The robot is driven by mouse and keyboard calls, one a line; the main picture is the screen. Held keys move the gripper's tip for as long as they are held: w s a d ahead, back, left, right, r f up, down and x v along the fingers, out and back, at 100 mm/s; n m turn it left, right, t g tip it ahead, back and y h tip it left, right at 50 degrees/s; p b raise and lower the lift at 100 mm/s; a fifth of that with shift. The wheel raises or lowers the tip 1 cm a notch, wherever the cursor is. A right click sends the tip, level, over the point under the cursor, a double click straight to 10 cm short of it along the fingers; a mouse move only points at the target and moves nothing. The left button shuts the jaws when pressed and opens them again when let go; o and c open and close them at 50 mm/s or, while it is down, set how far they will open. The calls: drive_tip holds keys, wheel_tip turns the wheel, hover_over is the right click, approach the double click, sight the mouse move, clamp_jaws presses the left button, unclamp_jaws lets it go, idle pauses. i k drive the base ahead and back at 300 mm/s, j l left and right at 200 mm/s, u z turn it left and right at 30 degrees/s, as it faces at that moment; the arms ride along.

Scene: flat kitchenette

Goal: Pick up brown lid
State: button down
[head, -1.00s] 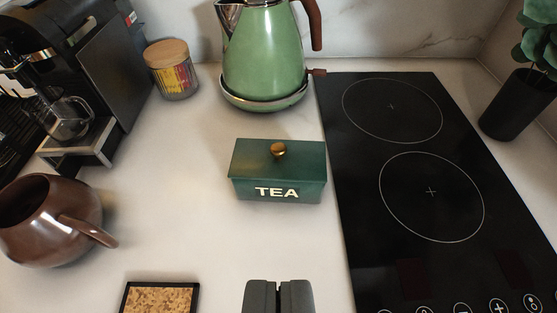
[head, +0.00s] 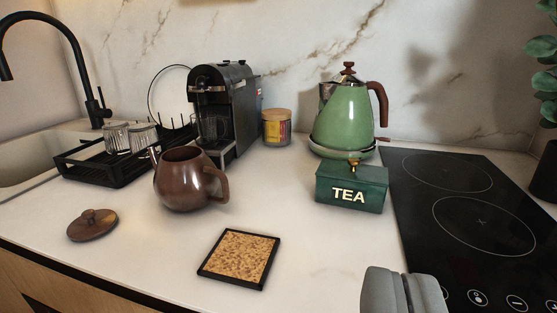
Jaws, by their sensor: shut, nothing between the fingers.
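The brown lid (head: 92,224) lies on the white counter at the left, close to the front edge. It is round with a small knob on top. The brown teapot (head: 184,180) stands behind and to the right of it, with an open top and its handle to the right. My gripper (head: 404,290) is at the bottom right of the view, shut and empty. It is far to the right of the lid, beyond the cork trivet.
A black-framed cork trivet (head: 239,257) lies on the front counter (head: 320,250). A green TEA box (head: 350,189), green kettle (head: 347,122), jar (head: 277,128), coffee machine (head: 222,105) and dish rack (head: 118,160) stand behind. The cooktop (head: 470,220) is at right.

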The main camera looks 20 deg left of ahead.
sight(92, 224)
drive_tip(key=u, duration=1.25)
drive_tip(key=i, duration=0.15)
